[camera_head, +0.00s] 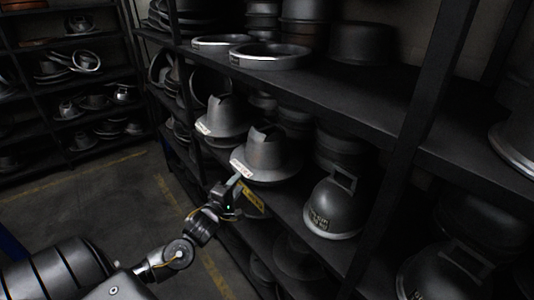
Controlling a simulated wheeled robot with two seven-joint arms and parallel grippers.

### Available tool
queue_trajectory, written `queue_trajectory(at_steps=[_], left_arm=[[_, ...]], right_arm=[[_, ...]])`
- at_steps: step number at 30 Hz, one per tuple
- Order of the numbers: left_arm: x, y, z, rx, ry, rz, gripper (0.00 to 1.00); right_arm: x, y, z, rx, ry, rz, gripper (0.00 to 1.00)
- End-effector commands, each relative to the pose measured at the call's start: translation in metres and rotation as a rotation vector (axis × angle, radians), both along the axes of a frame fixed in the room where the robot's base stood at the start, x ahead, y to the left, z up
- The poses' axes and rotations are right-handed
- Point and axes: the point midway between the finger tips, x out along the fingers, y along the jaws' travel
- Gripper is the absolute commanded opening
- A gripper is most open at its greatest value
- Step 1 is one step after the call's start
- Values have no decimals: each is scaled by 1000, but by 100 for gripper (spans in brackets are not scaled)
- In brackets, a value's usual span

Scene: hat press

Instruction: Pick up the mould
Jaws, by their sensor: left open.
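Several dark grey hat moulds stand on a middle shelf. The mould nearest my left gripper (238,190) is a hat-shaped one with a wide brim, a notched crown and a white label, the brimmed mould (270,155). A similar mould (224,117) with a white label sits to its left. A rounder, darker mould (336,204) with a handle on top and pale lettering sits to its right. My left gripper is open and empty, at the front brim of the labelled mould; I cannot tell whether it touches it. My right gripper is not in view.
The upper shelf (345,95) overhangs the moulds and carries metal rings (270,56). A dark shelf post (425,120) stands right of the round mould. A yellow label (252,194) is on the shelf edge near my gripper. The floor (100,195) at left is clear.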

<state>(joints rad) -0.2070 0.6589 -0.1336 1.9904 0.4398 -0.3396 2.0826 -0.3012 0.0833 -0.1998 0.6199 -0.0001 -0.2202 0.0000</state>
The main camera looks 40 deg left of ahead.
Motion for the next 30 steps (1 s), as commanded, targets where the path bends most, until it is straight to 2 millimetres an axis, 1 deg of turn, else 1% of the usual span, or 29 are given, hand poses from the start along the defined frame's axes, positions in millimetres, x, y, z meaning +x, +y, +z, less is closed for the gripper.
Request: queue_trajectory(at_steps=[1, 3, 8, 11, 16, 18, 21, 29, 30], left_arm=[[7, 1, 1, 1, -1, 0, 42], [13, 3, 1, 2, 0, 0, 42], [17, 3, 0, 1, 0, 0, 42], [22, 4, 2, 2, 0, 0, 42], [47, 9, 5, 3, 2, 1, 42], [56, 10, 3, 2, 0, 1, 42], [65, 12, 2, 2, 2, 0, 42], [67, 12, 1, 1, 2, 0, 42], [67, 12, 1, 1, 2, 0, 38]], right_arm=[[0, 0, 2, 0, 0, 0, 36], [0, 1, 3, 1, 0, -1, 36], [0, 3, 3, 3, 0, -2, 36], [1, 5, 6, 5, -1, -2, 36], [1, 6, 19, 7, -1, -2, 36], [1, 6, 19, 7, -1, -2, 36], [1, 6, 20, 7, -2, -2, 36], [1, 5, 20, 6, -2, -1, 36], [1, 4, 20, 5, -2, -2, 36]])
